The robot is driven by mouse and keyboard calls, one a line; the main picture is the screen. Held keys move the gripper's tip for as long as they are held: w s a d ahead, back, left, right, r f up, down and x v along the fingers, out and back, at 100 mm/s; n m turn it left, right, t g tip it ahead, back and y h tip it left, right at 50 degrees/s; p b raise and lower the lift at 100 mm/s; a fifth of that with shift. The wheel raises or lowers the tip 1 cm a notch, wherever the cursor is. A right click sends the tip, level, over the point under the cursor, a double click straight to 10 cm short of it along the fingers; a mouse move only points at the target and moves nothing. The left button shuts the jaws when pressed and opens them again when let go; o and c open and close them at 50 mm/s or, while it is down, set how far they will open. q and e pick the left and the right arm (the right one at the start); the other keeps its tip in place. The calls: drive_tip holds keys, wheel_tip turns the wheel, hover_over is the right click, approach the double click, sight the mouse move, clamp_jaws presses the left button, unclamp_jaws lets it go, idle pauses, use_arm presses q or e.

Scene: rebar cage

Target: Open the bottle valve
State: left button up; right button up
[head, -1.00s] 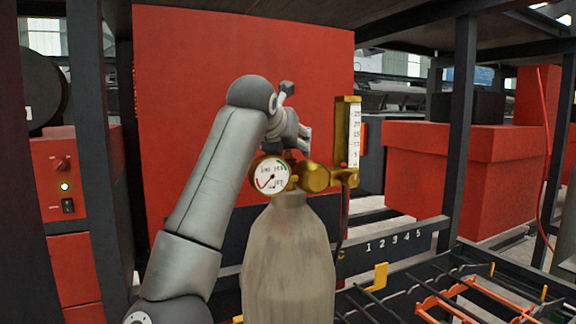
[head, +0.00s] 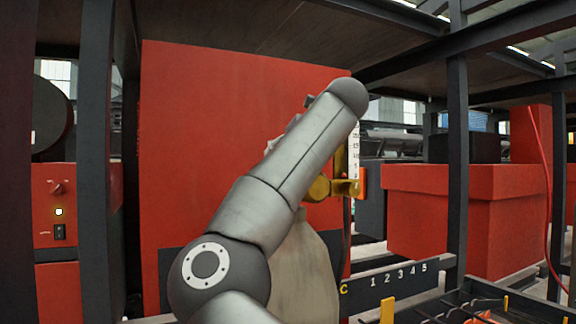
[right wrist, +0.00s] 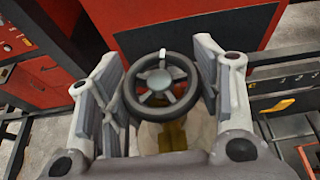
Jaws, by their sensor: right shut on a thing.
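The grey gas bottle (head: 305,270) stands upright, partly hidden behind my arm in the head view. Its brass regulator (head: 322,189) and the upright scale tube (head: 353,155) show to the right of the arm; the round dial is hidden. In the right wrist view the dark valve handwheel (right wrist: 160,85), with several spokes and a pale mark at its top rim, sits between the fingers of my right gripper (right wrist: 163,88), which is shut on it. In the head view my arm hides most of this gripper and the wheel. My left gripper is not in view.
A large red cabinet (head: 230,130) stands behind the bottle. A red control box (head: 75,205) with a lit lamp is at left. Dark posts (head: 458,150) and a numbered rail (head: 400,278) are at right, near a big red box (head: 465,200).

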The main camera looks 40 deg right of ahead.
idle(0.5)
drive_tip(key=o, duration=1)
drive_tip(key=shift+o, duration=0.2)
drive_tip(key=shift+r, duration=4.95)
